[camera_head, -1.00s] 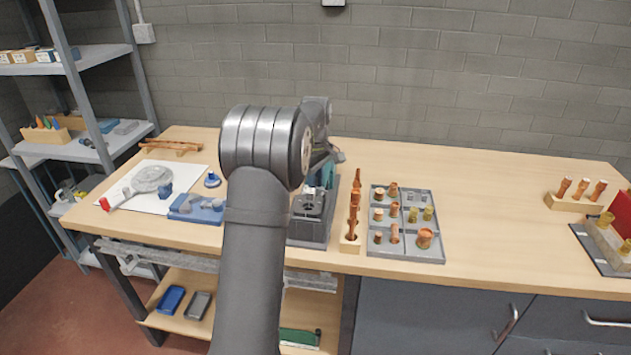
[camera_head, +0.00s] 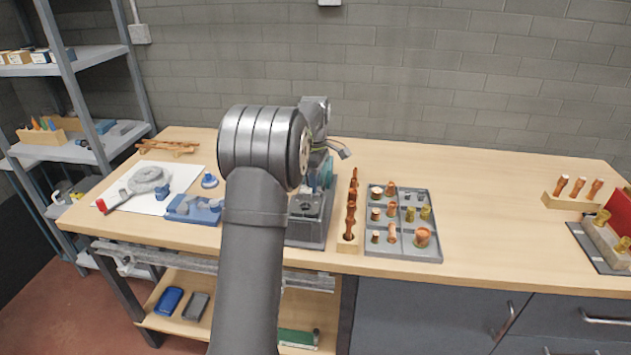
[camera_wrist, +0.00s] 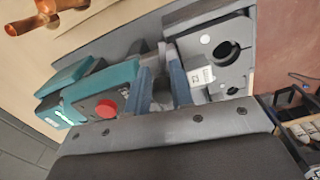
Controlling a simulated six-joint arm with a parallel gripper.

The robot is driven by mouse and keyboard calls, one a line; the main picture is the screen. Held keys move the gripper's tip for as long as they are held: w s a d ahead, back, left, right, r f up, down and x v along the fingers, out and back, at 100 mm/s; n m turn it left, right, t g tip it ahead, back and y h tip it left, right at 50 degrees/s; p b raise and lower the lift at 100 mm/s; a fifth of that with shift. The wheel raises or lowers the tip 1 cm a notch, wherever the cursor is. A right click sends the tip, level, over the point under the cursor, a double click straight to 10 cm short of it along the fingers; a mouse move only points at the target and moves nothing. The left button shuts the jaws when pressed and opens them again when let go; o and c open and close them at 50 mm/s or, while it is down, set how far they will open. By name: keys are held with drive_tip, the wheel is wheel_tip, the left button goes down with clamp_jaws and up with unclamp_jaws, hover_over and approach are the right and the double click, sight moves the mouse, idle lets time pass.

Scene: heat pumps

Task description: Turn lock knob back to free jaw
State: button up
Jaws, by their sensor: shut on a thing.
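The pressing machine has a teal body (camera_wrist: 100,95) with a red button (camera_wrist: 106,108). Beside it is a grey jaw block (camera_wrist: 215,58) with round holes and a small white label. My gripper (camera_wrist: 161,80) shows between the teal body and the jaw block in the wrist view. Its two blue-grey fingers are shut on a small grey part, which seems to be the lock knob; the fingers mostly hide it. In the head view the grey jaw block (camera_head: 306,205) stands on the bench next to my arm, and the arm hides my gripper there.
A wooden rack of copper fittings (camera_head: 349,240) stands just right of the machine, beside a grey compartment tray (camera_head: 404,250). A blue fixture (camera_head: 194,210) and a white sheet (camera_head: 125,200) lie to the left. The bench (camera_head: 490,220) is clear between the tray and the far-right rack.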

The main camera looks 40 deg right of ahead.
drive_tip(key=shift+o, duration=0.2)
drive_tip(key=shift+w+a+r+n, duration=0.1)
drive_tip(key=shift+w+a+n, duration=0.25)
drive_tip(key=shift+n, duration=0.3)
drive_tip(key=shift+w+a+r+n, duration=0.15)
drive_tip(key=shift+w+n, duration=0.25)
drive_tip(key=shift+n, duration=0.25)
drive_tip(key=shift+o, duration=0.9)
drive_tip(key=shift+n, duration=1.4)
drive_tip(key=o, duration=0.3)
drive_tip(key=shift+o, duration=0.2)
drive_tip(key=shift+w+d+r, duration=0.1)
drive_tip(key=shift+d+r, duration=0.05)
drive_tip(key=shift+r, duration=0.95)
drive_tip(key=shift+w+d+r, duration=0.1)
drive_tip(key=shift+r, duration=0.95)
drive_tip(key=shift+s+a+r, duration=0.15)
drive_tip(key=shift+s+r, duration=0.05)
drive_tip(key=shift+r, duration=0.85)
drive_tip(key=shift+a+r, duration=0.2)
drive_tip(key=shift+s+d, duration=0.1)
